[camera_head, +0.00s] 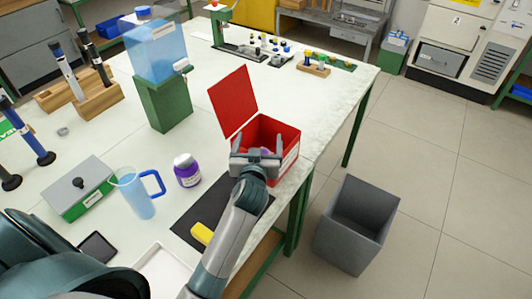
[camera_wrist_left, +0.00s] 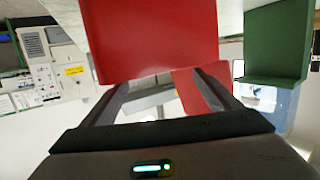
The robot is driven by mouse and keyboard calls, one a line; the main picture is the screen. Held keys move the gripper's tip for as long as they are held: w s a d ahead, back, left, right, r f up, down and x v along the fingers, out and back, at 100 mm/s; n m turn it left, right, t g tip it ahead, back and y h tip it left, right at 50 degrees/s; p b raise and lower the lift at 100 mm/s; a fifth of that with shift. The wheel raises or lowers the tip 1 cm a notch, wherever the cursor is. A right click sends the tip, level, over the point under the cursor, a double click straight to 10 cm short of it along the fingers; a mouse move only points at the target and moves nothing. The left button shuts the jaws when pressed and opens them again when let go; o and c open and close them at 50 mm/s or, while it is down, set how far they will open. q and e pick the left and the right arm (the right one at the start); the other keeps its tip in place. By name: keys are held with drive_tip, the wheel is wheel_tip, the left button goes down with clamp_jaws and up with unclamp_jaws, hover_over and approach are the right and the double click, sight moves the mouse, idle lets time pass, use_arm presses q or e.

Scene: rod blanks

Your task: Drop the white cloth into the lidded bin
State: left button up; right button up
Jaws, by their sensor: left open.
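The red bin (camera_head: 289,160) stands at the table's right edge with its red lid (camera_head: 233,101) raised open on the left side. My left gripper (camera_head: 258,142) is open over the bin's mouth, its two fingers apart. The left wrist view shows the open gripper (camera_wrist_left: 160,98) with no cloth between its fingers and the red bin (camera_wrist_left: 150,40) close by. A little purple shows inside the bin behind the gripper; I cannot tell what it is. I cannot make out the white cloth in either view. My right gripper is not in view.
A purple-labelled jar (camera_head: 187,171), blue-handled jug (camera_head: 136,194) and green-white box (camera_head: 79,188) stand left of the bin. A yellow block (camera_head: 202,233) lies on a dark mat (camera_head: 187,225). A grey open bin (camera_head: 355,225) stands on the floor, right.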

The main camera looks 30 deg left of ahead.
use_arm(q)
drive_tip(key=b+v, duration=0.2)
drive_tip(key=v, duration=1)
drive_tip(key=shift+s+d+b, duration=0.2)
drive_tip(key=shift+s+b, duration=0.05)
drive_tip(key=shift+b, duration=0.05)
drive_tip(key=shift+r, duration=0.1)
